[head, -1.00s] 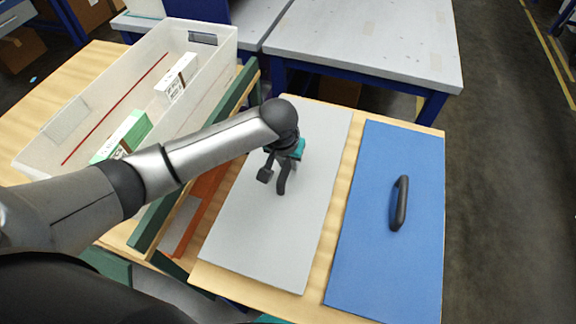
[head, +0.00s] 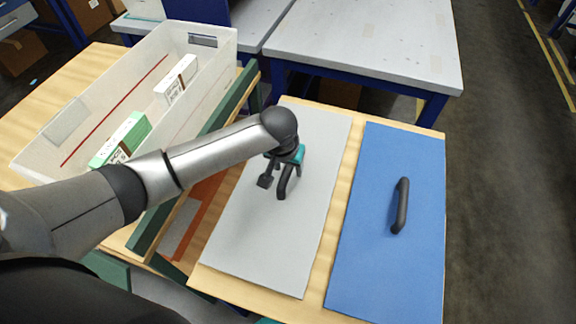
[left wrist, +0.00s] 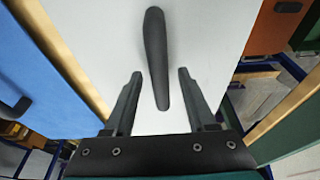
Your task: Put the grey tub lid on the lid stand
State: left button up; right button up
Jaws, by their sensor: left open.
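The grey tub lid (head: 265,230) lies flat on a wooden table, left of a blue lid. Its black bar handle (left wrist: 156,58) shows in the left wrist view, where the grey lid surface (left wrist: 205,45) fills the middle. My left gripper (head: 274,188) is over the grey lid, open and empty. In the left wrist view its two fingers (left wrist: 158,80) stand either side of the handle's near end, with gaps on both sides. A green-sided rack (head: 178,205) with an orange panel (head: 205,198) stands left of the grey lid; it looks like the lid stand. My right gripper is not in view.
The blue lid (head: 385,255) with a black handle (head: 400,206) lies at right. A white tub (head: 52,165) holding boxes stands at left behind the rack. A grey-topped table (head: 370,45) is at the back, and open floor is at right.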

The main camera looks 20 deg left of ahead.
pick_arm(q)
jog(key=p+v, duration=0.4)
jog(key=v, duration=0.8)
jog(key=shift+r, duration=0.15)
